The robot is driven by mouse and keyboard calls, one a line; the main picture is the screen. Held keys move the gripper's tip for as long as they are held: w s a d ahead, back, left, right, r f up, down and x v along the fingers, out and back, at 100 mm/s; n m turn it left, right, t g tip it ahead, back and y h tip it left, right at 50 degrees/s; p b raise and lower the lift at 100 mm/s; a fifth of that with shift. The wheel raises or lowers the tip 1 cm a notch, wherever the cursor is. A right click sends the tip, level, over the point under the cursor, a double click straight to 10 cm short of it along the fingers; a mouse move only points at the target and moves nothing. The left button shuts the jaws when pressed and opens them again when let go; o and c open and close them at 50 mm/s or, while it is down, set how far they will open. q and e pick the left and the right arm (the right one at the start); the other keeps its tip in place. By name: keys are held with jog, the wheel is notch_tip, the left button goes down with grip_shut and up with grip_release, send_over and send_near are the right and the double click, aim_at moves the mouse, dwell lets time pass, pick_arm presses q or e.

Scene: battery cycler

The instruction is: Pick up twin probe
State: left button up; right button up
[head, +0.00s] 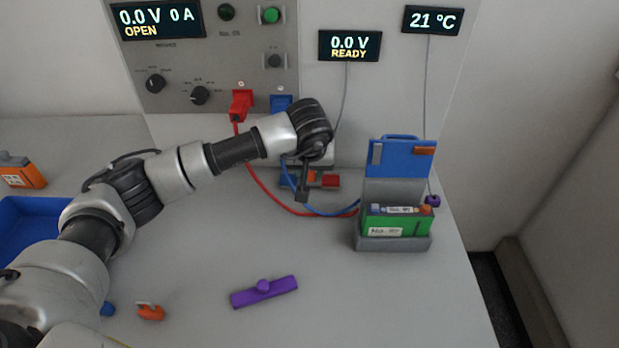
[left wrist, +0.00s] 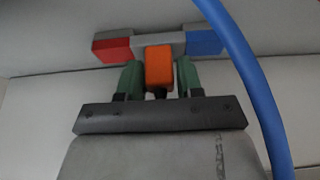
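The twin probe (left wrist: 172,43) is a grey bar with a red block at its left end, a blue block at its right end and an orange grip (left wrist: 160,68) in the middle. In the head view its red end (head: 331,181) shows beside my left gripper (head: 303,192), which covers part of it. In the left wrist view my left gripper (left wrist: 160,80) has one green-padded finger on each side of the orange grip, very close to it. I cannot tell whether the pads touch it. My right gripper is not in view.
Red (head: 262,184) and blue cables loop across the bench behind the gripper; the blue cable (left wrist: 255,80) crosses close to the wrist. A grey case (head: 392,244) with a green battery (head: 415,226) stands to the right. A purple handled bar (head: 264,291) lies in front.

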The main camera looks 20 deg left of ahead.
pick_arm(q)
grip_shut()
jog(key=shift+r, duration=0.1)
jog(key=shift+r+b, duration=0.3)
jog(key=shift+r, duration=0.15)
jog(key=s, duration=0.2)
jog(key=s+d+b, duration=0.1)
jog(key=s, duration=0.2)
jog(key=s+d, duration=0.1)
jog(key=s, duration=0.2)
jog(key=shift+d+b, duration=0.15)
jog(key=shift+b, duration=0.15)
notch_tip(320, 180, up, 14)
jog(key=shift+w+b, duration=0.15)
jog(key=shift+b, duration=0.2)
